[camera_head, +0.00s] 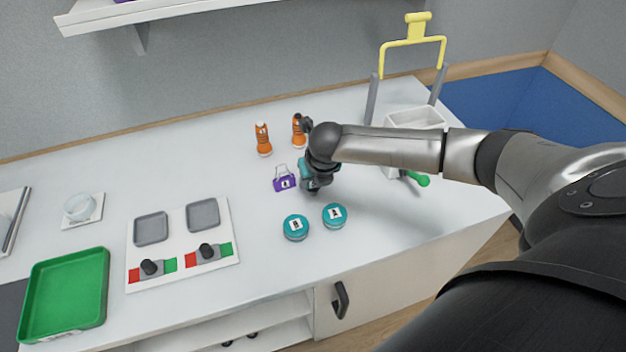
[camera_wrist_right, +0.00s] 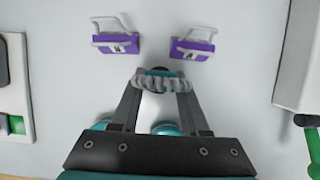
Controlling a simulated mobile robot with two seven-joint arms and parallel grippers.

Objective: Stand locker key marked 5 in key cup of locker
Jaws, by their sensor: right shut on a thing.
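My right gripper (camera_head: 318,180) is low over the white table, between a purple padlock-shaped thing (camera_head: 285,181) and two teal round pieces (camera_head: 296,227) (camera_head: 334,215). In the right wrist view the gripper (camera_wrist_right: 161,84) is shut on a small dark and teal thing (camera_wrist_right: 158,72). Most of that thing is hidden by the ribbed fingertips, and I cannot read a mark on it. Two purple padlock-shaped things (camera_wrist_right: 118,45) (camera_wrist_right: 192,46) stand beyond the fingertips. I cannot make out a key marked 5 or a key cup. My left gripper is not in view.
Two orange bottles (camera_head: 264,139) (camera_head: 298,135) stand behind the gripper. A white bin (camera_head: 415,119) with a green handle (camera_head: 418,179) is at right. A panel with switches (camera_head: 180,245) and a green tray (camera_head: 65,290) are at left. A cabinet door (camera_head: 385,290) is below.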

